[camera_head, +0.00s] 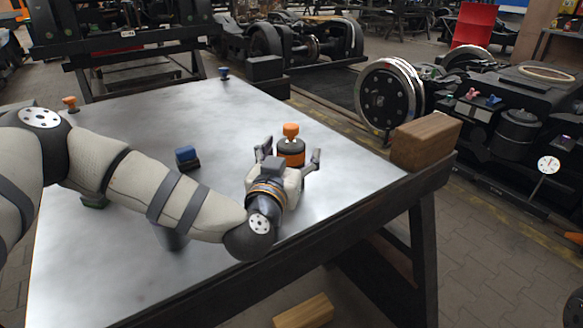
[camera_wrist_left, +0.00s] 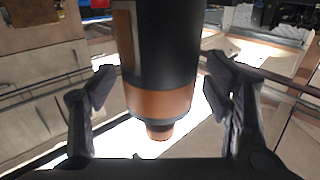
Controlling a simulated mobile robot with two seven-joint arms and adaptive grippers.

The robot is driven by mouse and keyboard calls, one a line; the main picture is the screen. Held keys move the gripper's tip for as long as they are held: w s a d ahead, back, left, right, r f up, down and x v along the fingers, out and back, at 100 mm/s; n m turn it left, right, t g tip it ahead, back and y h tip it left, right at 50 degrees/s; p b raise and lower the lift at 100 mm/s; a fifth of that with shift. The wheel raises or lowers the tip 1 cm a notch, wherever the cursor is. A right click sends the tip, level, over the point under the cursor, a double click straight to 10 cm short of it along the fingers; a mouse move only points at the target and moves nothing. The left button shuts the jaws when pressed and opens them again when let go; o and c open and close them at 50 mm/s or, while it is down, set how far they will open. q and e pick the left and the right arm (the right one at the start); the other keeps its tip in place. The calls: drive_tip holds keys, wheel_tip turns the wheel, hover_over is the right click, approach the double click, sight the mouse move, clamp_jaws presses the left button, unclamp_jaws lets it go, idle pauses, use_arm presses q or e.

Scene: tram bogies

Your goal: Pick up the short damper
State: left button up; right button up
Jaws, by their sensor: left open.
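The short damper looks to be the black and orange cylinder (camera_head: 291,152) with an orange knob on top, standing upright near the right edge of the metal table (camera_head: 130,270). In the left wrist view, the same dark cylinder with its orange band (camera_wrist_left: 158,102) fills the middle. My left gripper (camera_head: 290,157) is open, its fingers reaching to either side of the damper. In the left wrist view, gaps show between both fingers (camera_wrist_left: 162,92) and the damper. The damper's lower part is hidden behind my gripper in the head view. My right gripper is not in view.
A blue-topped block (camera_head: 187,156) lies left of the gripper. A dark round piece (camera_head: 172,238) and a green piece (camera_head: 94,202) are partly hidden by my arm. A wooden block (camera_head: 426,142) sits on the right corner. An orange-topped piece (camera_head: 70,103) and a blue one (camera_head: 224,73) stand farther back.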

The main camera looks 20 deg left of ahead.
use_arm(q)
drive_tip(key=shift+r, duration=0.1)
drive_tip(key=c, duration=1.3)
drive_tip(key=shift+c, duration=0.2)
